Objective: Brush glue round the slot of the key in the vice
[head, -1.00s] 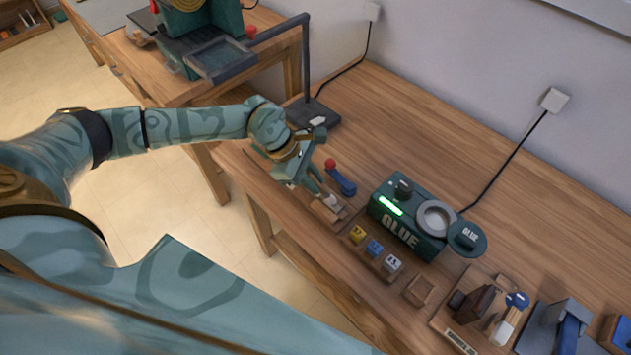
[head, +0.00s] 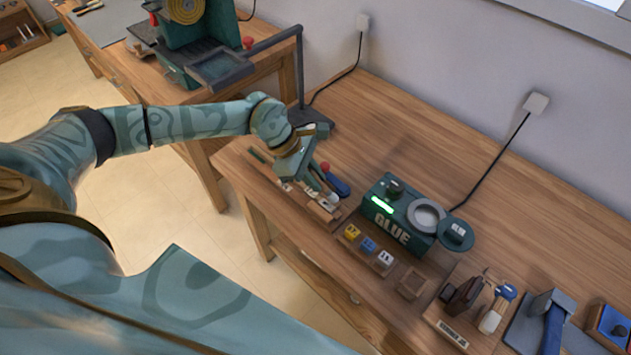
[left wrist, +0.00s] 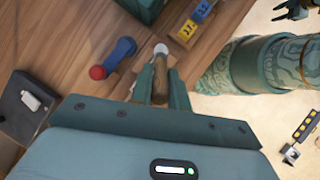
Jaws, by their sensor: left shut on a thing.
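My left gripper (head: 316,190) is shut over a wooden piece in the near-left part of the bench. In the left wrist view, its fingers (left wrist: 158,82) close on a brown stick-like piece (left wrist: 160,72) with a pale round end (left wrist: 161,49); I cannot tell whether this is the brush. A small wooden block (head: 325,210) lies just under the fingers. The glue machine (head: 403,215) with a grey round pot stands to the right. Farther right, a dark brown vice-like holder (head: 462,297) stands beside a white-ended piece (head: 490,322). The slot is too small to see.
A blue lever with a red knob (head: 336,184) is close beside the gripper; it also shows in the left wrist view (left wrist: 118,55). Several coloured blocks (head: 368,246) sit before the glue machine. A dark claw shape (left wrist: 296,9) is cut off at the wrist view's edge.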

